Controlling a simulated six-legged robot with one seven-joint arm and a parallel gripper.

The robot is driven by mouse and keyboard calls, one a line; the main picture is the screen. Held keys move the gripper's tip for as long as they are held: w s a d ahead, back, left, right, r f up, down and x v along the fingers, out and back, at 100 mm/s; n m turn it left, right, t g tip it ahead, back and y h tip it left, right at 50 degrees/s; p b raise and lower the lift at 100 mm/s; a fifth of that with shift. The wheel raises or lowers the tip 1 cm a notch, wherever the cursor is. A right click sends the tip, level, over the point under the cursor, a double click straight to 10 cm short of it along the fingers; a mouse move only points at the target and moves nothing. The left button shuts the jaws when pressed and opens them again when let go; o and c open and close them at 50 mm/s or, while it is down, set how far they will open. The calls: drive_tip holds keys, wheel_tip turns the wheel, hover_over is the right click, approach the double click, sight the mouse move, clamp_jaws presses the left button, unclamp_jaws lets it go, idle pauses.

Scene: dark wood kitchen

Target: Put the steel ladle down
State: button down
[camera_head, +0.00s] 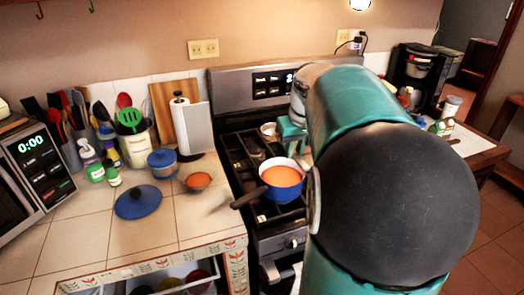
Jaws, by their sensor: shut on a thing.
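My gripper (291,132) is over the back part of the stove (240,150), partly hidden behind my own teal arm. It is shut on the steel ladle. A small round pale metal shape (268,129) just left of the gripper looks like the ladle's bowl, though it is too small to be sure. The rest of the ladle cannot be made out. A blue pot (284,191) with orange soup sits on the front of the stove, its dark handle pointing left, below and in front of the gripper.
On the tiled counter left of the stove are a blue lid (138,202), a small bowl (198,181), a lidded blue pot (162,163) and a paper towel holder (182,125). Utensil crocks and bottles stand farther left. Bare tiles (85,235) lie in front. A coffee maker (415,75) stands right.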

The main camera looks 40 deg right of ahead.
drive_tip(key=f, duration=0.1)
drive_tip(key=w+d+f, duration=0.1)
drive_tip(key=w+f, duration=0.1)
drive_tip(key=shift+w+d+f, duration=0.2)
drive_tip(key=shift+d+f, duration=0.05)
drive_tip(key=shift+x, duration=1.8)
drive_tip(key=shift+s+f, duration=0.1)
drive_tip(key=shift+s, duration=0.1)
drive_tip(key=shift+f, duration=0.45)
drive_tip(key=shift+f, duration=0.1)
drive_tip(key=c, duration=1.3)
unclamp_jaws()
